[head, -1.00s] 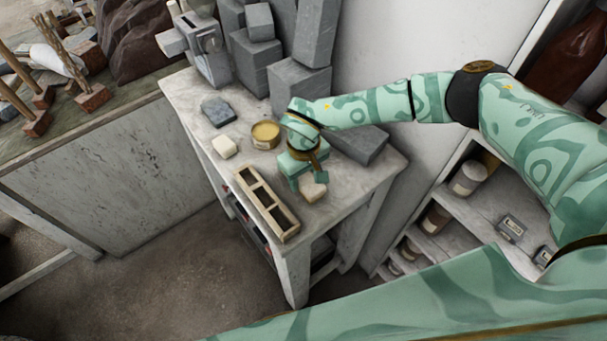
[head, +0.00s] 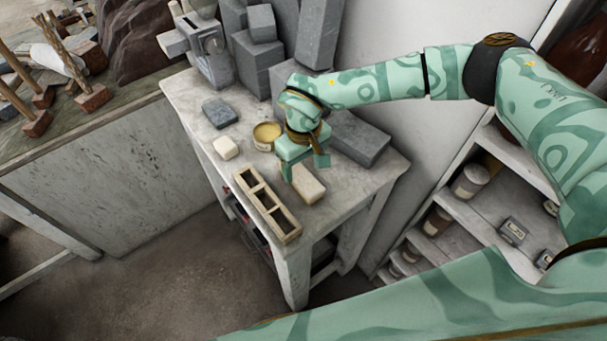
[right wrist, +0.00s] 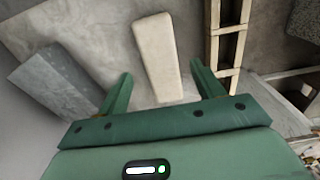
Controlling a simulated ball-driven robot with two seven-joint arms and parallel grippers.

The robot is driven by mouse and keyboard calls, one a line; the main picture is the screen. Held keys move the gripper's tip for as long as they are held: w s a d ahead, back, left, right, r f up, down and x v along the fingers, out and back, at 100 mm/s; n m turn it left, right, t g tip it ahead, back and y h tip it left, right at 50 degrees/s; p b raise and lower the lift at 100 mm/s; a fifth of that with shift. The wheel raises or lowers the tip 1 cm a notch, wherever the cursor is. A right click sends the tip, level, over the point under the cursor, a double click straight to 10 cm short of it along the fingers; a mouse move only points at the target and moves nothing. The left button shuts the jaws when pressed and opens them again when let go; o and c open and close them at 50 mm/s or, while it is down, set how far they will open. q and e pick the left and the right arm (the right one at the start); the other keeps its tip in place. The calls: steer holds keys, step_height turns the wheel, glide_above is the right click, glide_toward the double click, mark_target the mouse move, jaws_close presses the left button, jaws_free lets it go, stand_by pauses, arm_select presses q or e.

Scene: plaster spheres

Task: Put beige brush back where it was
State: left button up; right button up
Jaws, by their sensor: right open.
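The beige brush (head: 311,186) looks like a pale rounded block and lies flat on the worn grey table (head: 340,189), beside the compartment box (head: 286,225). My right gripper (head: 304,167) is open and empty, just above the brush's far end. In the right wrist view the brush (right wrist: 157,50) lies lengthwise ahead of the open jaws (right wrist: 160,72), with its near end between them in the picture. No finger visibly grips it. The pale box, with several open compartments, also shows in the right wrist view (right wrist: 228,45). My left gripper is not in view.
A large grey slab (head: 362,140) lies right of my gripper. Grey blocks stand at the back; shelves (head: 480,215) are at right.

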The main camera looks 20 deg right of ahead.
mark_target(303, 178)
step_height(303, 178, up, 6)
steer(key=shift+r, duration=0.25)
